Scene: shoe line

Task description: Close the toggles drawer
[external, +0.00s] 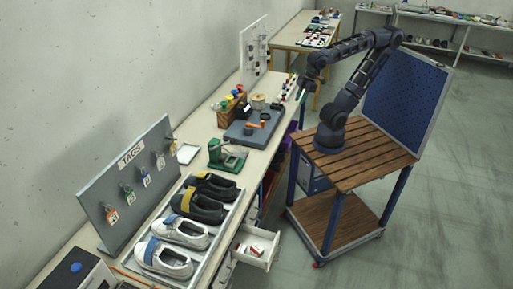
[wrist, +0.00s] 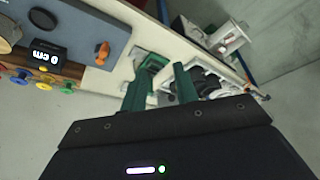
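A white drawer (external: 266,262) stands pulled out from the front of the bench, with small red and white items inside. It also shows in the wrist view as a white box (wrist: 232,46) beyond the bench edge. No label on it is readable, so I cannot tell whether it is the toggles drawer. My gripper (external: 300,94) is above the bench's far part, well away from the drawer. In the wrist view, the two green fingers of my gripper (wrist: 161,84) are apart with nothing held between them.
Shoes (external: 200,205) lie in a tray on the bench beside a green device (external: 226,155). A grey board (external: 250,131) carries an orange part. A tag panel (external: 125,180) stands at the back. The floor (external: 380,255) in front of the drawer is clear.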

